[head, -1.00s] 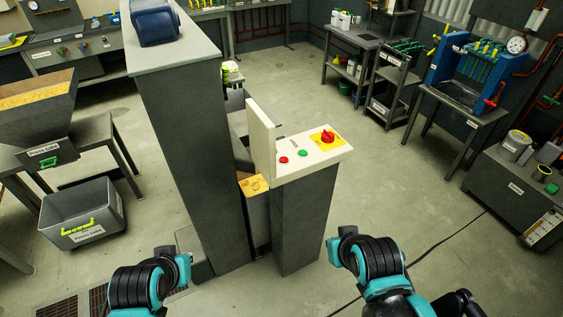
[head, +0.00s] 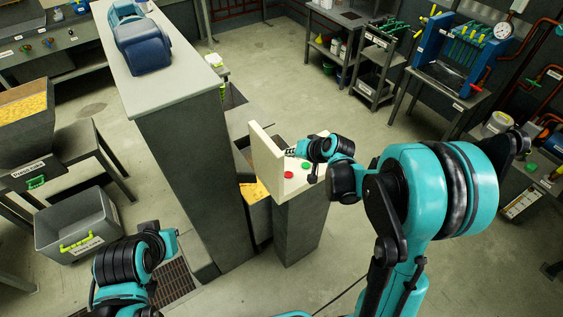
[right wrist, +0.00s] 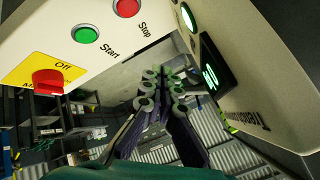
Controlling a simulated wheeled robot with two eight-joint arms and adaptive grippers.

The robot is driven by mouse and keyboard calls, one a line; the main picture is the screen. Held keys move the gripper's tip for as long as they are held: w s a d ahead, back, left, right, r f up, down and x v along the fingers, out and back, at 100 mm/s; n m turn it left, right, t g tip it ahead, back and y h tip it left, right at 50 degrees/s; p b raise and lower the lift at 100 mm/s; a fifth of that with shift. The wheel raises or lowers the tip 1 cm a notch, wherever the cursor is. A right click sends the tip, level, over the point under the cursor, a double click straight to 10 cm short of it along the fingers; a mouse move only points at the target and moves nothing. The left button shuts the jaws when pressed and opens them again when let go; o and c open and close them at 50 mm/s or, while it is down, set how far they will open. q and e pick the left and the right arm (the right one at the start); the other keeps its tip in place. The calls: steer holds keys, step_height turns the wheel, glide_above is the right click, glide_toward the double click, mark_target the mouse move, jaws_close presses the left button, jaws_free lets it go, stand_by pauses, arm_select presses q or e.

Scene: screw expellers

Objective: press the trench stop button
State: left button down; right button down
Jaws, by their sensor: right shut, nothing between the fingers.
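The red stop button (head: 288,174) is on the cream control panel (head: 292,188) on a grey pedestal. In the right wrist view the red button (right wrist: 127,7), labelled Stop, is at the top edge, partly cut off. The green Start button (head: 306,166) is beside it; it also shows in the right wrist view (right wrist: 85,35). My right gripper (head: 290,152) is shut and empty above the panel, near its upright plate. In the right wrist view its closed fingertips (right wrist: 165,76) appear apart from the Stop button. My left gripper is out of view; only part of that arm shows.
The panel's upright part (head: 266,158) stands close to my right gripper; its display (right wrist: 211,76) glows green. A red Off switch (right wrist: 48,80) sits on a yellow plate. A tall grey cabinet (head: 185,165) stands left of the panel.

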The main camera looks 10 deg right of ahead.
steer(key=shift+w, duration=0.15)
steer(key=shift+f, duration=0.2)
steer(key=b, duration=0.6)
glide_above(290, 176)
step_height(290, 176, down, 8)
steer(key=shift+w+r, duration=0.15)
steer(key=shift+r, duration=0.05)
steer(key=shift+f+b, duration=0.45)
steer(key=shift+b, duration=0.05)
stand_by(0.7)
steer(key=shift+f+b, duration=0.4)
steer(key=shift+b, duration=0.05)
